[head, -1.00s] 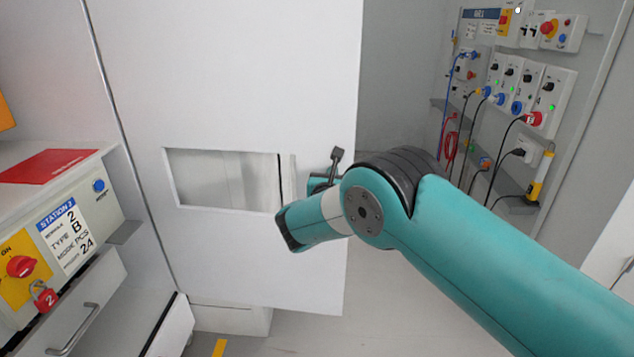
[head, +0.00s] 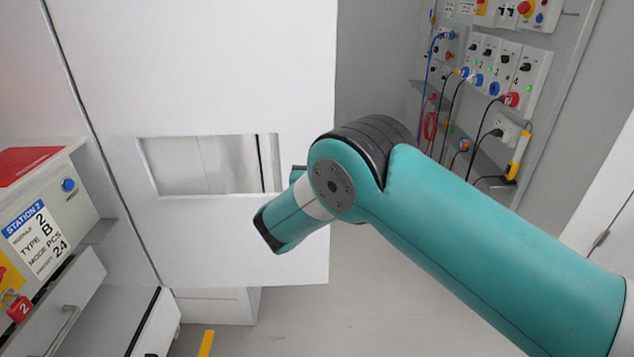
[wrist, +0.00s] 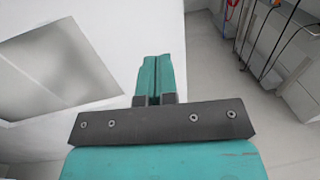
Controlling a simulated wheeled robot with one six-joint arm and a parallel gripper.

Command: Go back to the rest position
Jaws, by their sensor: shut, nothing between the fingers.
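My teal arm reaches in from the lower right in the head view, with its elbow in front of a white panel. The end of the arm is mostly hidden behind its own links there. In the wrist view my gripper (wrist: 159,62) shows its two teal fingers pressed together, with nothing between them.
The white panel (head: 230,60) has a rectangular opening (head: 205,165). Station 2's box (head: 45,225) and an open drawer (head: 75,300) stand at left. A wall board with switches, plugs and hanging cables (head: 505,70) is at right.

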